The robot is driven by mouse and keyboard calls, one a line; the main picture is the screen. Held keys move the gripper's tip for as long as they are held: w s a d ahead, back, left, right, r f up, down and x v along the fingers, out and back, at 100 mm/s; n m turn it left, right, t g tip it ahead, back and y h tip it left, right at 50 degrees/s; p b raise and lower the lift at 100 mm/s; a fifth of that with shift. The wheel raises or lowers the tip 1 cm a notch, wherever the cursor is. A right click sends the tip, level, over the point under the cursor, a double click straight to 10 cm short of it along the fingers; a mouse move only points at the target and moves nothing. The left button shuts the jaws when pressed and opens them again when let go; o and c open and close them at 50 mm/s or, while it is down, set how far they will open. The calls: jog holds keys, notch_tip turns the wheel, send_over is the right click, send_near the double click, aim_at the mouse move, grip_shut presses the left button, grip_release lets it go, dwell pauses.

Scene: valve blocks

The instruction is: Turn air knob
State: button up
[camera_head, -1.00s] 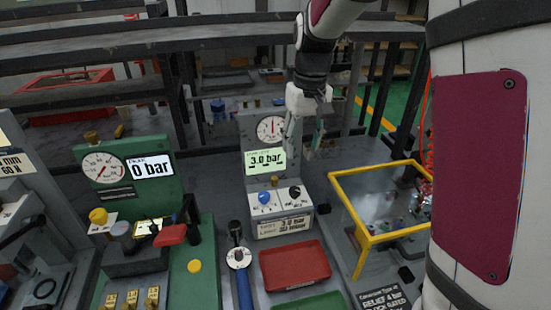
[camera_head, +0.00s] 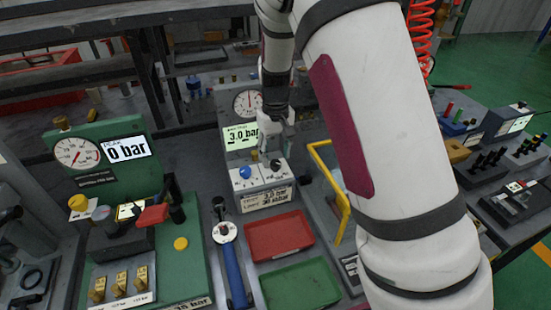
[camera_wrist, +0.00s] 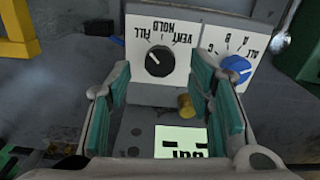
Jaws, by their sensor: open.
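The grey test panel (camera_head: 268,200) has a blue knob (camera_head: 245,172) on its left and a black knob (camera_head: 276,163) on its right. In the wrist view, turned over, the black knob (camera_wrist: 159,61) sits among the words FILL, HOLD and VENT. The blue knob (camera_wrist: 236,69) is on the right, partly behind a finger. My gripper (camera_wrist: 163,75) is open and empty, its teal-padded fingers either side of the black knob in the picture; I cannot tell whether they touch anything. In the head view my gripper (camera_head: 279,143) is just above the black knob.
A brass knob (camera_wrist: 185,104) is between my fingers. A red tray (camera_head: 279,237), green tray (camera_head: 301,285) and yellow frame (camera_head: 325,170) are nearby.

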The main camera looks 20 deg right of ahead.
jog(key=shift+f, duration=1.2)
grip_shut()
jog(key=shift+m, duration=0.3)
jog(key=m, duration=0.4)
jog(key=shift+p, duration=0.3)
jog(key=shift+m, duration=2)
